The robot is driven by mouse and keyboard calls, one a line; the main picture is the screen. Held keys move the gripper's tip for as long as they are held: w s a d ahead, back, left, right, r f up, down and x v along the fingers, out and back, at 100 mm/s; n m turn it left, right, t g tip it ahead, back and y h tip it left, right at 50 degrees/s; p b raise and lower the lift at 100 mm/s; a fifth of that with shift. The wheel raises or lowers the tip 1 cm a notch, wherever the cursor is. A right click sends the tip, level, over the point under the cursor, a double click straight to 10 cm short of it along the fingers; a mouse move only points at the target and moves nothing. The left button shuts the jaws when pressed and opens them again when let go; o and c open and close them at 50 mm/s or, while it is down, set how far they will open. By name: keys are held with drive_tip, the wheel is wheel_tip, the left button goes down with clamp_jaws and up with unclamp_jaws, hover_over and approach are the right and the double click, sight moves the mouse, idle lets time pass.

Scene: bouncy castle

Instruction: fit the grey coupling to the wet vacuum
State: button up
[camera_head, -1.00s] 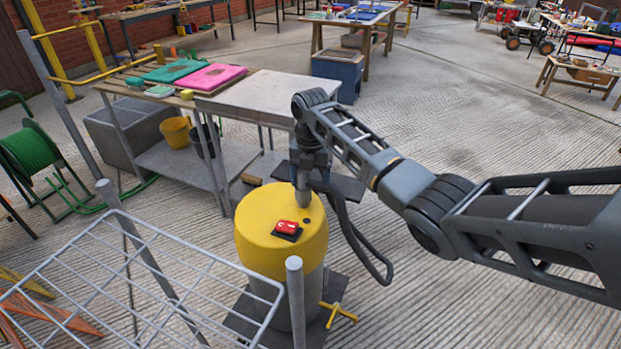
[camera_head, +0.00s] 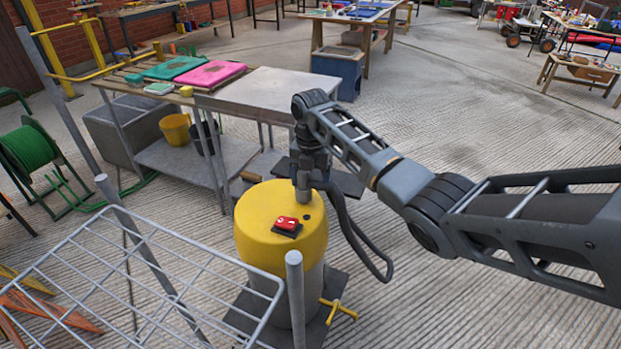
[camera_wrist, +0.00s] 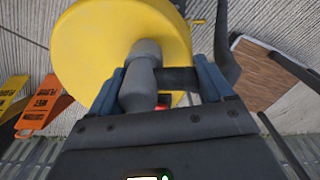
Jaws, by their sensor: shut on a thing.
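The wet vacuum (camera_head: 262,225) stands upright with a yellow lid, a grey drum and a red switch (camera_head: 287,223) on top. My gripper (camera_head: 307,178) is over the back right of the lid and shut on the grey coupling (camera_head: 304,196), which points down at the lid. In the wrist view the grey coupling (camera_wrist: 140,75) sits between the jaws of my gripper (camera_wrist: 160,85), in front of the yellow lid (camera_wrist: 95,45). A dark hose (camera_head: 357,235) hangs in a loop from the coupling's side. Whether the coupling's lower end is seated in the lid cannot be told.
A white wire rack (camera_head: 150,280) with grey posts stands close in front, left of the vacuum. A metal-topped bench (camera_head: 262,92) is behind it. A green hose reel (camera_head: 30,150) is at the left. Orange and yellow floor signs (camera_wrist: 42,103) show in the wrist view. Paving at the right is open.

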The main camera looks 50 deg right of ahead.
drive_tip(key=shift+f+b, duration=0.3)
drive_tip(key=shift+f, duration=0.3)
idle(0.4)
drive_tip(key=o, duration=0.9)
drive_tip(key=shift+r, duration=0.15)
drive_tip(key=shift+r, duration=3.8)
